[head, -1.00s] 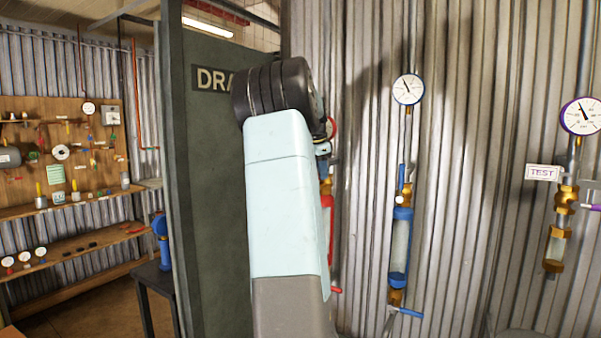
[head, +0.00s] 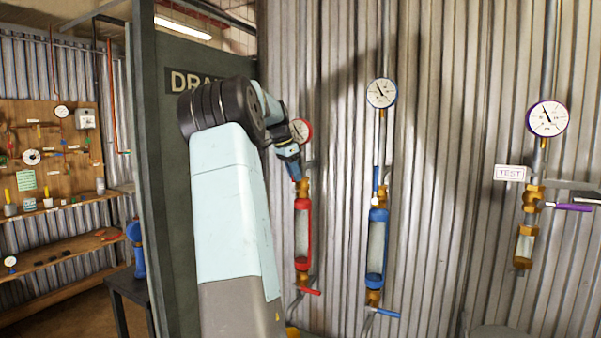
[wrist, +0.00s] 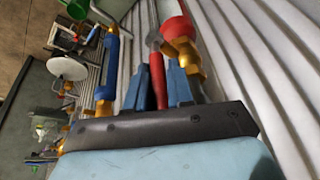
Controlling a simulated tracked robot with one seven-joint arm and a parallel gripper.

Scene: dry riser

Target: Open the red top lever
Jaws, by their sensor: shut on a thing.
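The red column hangs on the corrugated wall, with a red-rimmed gauge (head: 301,130) on top, a red sight tube (head: 302,232) and a red bottom lever (head: 309,291). My gripper (head: 295,172) is at its upper end, just below the gauge, and hides the top lever in the head view. In the wrist view, the red top lever (wrist: 157,80) lies between the two blue fingers of my gripper (wrist: 158,84), which is shut on it. A brass fitting (wrist: 187,55) and a red part of the column (wrist: 176,28) are close beside the right finger.
A blue column (head: 376,245) with a blue lower lever (head: 386,312) hangs to the right. Farther right are a purple-rimmed gauge (head: 547,118), a TEST sign (head: 509,173) and a purple lever (head: 573,207). A dark green panel (head: 190,200) stands left of my arm.

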